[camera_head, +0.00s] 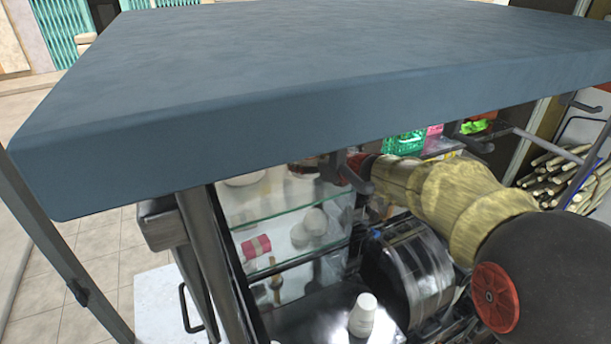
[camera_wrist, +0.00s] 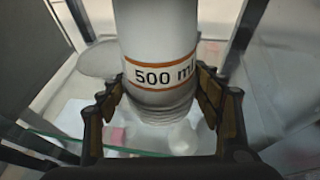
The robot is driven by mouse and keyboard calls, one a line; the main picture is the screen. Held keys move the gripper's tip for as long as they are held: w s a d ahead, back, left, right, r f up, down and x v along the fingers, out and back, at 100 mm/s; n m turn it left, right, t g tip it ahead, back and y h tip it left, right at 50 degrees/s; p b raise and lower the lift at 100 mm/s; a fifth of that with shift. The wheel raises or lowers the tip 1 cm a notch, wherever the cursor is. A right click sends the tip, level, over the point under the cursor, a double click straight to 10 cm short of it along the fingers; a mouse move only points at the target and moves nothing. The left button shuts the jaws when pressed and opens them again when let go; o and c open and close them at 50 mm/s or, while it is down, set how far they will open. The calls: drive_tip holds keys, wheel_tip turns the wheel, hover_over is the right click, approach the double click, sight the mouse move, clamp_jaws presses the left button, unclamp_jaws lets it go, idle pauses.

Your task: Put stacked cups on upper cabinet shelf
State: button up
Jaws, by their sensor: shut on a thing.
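In the wrist view, white stacked cups (camera_wrist: 158,40) marked "500 ml" with orange lines are between the fingers of my gripper (camera_wrist: 160,100). It is shut on them, with the ridged stacked rims just below the print; the stack's top end is cut off by the frame. In the head view, the cabinet with glass shelves (camera_head: 290,208) stands under the blue-grey canopy. I cannot make out my gripper or the held stack there; the canopy covers much of that area. A glass shelf edge (camera_wrist: 100,148) shows below the held cups in the wrist view.
The canopy (camera_head: 330,75) overhangs the cabinet. White cups (camera_head: 314,222) and a pink-red pack (camera_head: 256,246) lie below the upper glass. Another white cup stack (camera_head: 362,315) stands on the lower counter. A dark press drum (camera_head: 408,270) is right of the cabinet.

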sight(306, 188)
drive_tip(key=shift+w+a, duration=0.35)
drive_tip(key=shift+w, duration=0.45)
drive_tip(key=f, duration=0.3)
drive_tip(key=shift+s+d, duration=0.1)
drive_tip(key=shift+s, duration=0.1)
wheel_tip(306, 188, down, 3)
drive_tip(key=shift+f, duration=0.1)
drive_tip(key=shift+w+f, duration=0.25)
drive_tip(key=shift+f, duration=0.1)
drive_tip(key=shift+s, duration=0.1)
drive_tip(key=shift+f, duration=0.15)
drive_tip(key=o, duration=1.1)
drive_tip(key=shift+o, duration=0.5)
